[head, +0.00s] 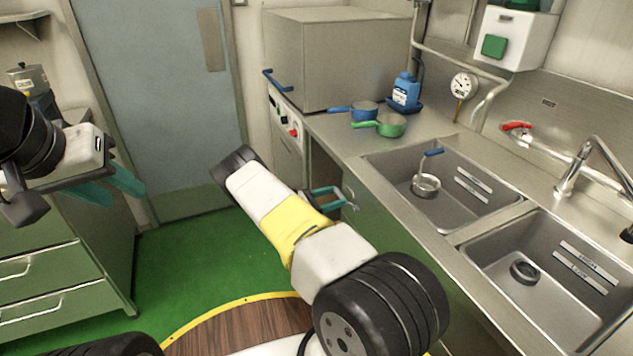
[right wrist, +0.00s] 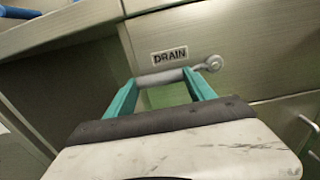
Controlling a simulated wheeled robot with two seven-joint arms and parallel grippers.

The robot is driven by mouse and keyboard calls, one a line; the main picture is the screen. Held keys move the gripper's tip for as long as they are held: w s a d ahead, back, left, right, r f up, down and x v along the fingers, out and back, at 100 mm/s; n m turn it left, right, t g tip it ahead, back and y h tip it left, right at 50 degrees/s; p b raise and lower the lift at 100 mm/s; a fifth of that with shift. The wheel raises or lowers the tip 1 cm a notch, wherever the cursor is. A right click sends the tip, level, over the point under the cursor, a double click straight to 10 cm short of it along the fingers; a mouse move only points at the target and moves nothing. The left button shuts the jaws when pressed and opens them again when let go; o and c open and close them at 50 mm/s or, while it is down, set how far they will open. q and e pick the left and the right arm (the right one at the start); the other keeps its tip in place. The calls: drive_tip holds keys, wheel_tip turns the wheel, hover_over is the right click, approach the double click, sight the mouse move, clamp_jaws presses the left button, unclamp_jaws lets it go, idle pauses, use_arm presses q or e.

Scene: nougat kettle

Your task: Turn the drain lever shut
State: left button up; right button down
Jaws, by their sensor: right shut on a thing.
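The drain lever (right wrist: 162,79) is a grey bar with a round pivot at its right end, on the metal panel just below the DRAIN label (right wrist: 170,54). It lies nearly level, its free end to the left and slightly lower. My right gripper (right wrist: 162,82) is shut on the lever, with one teal finger towards each end of it. In the head view my right gripper (head: 338,197) is low at the counter front, and my arm partly hides that area. My left gripper (head: 112,186) is open and empty at the left, away from the lever.
The counter holds a blue pan (head: 364,109), a green pan (head: 390,124) and a blue bottle (head: 406,92). A drawer cabinet (head: 45,280) stands left. Green floor (head: 190,265) between is clear.

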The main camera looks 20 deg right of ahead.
idle(0.4)
drive_tip(key=shift+c, duration=1.6)
unclamp_jaws()
drive_tip(key=a, duration=0.8)
drive_tip(key=shift+s, duration=0.3)
